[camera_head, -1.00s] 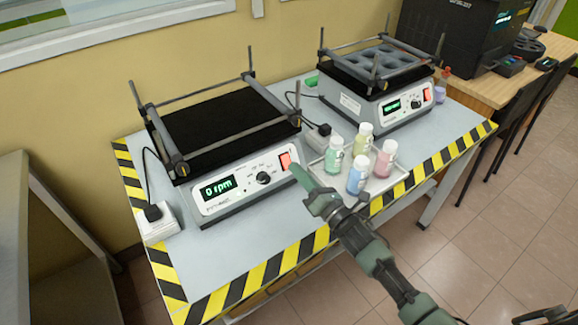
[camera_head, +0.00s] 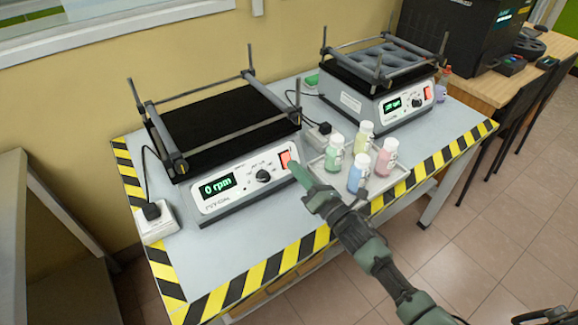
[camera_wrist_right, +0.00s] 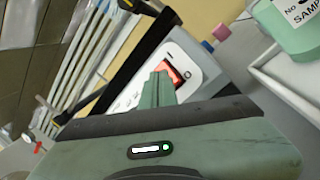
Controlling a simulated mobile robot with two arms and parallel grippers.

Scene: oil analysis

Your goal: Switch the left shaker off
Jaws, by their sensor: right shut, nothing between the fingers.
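The left shaker (camera_head: 228,205) stands on the table with an empty black platform. Its display (camera_head: 217,186) reads 0 rpm. A dark knob (camera_head: 263,175) sits right of the display, and a lit red rocker switch (camera_head: 286,158) sits at the right end of the panel. My right gripper (camera_head: 295,168) is shut and empty, its fingertips at the switch's lower edge. In the right wrist view the closed fingers (camera_wrist_right: 158,88) point at the red switch (camera_wrist_right: 174,78) and partly cover it. I cannot tell whether they touch. My left gripper is not in view.
A tray (camera_head: 383,187) with several coloured-liquid bottles stands close right of my gripper. A second shaker (camera_head: 385,105) with a holed rack stands behind it. A power adapter (camera_head: 156,222) sits left of the left shaker. Striped tape (camera_head: 270,268) marks the table edge.

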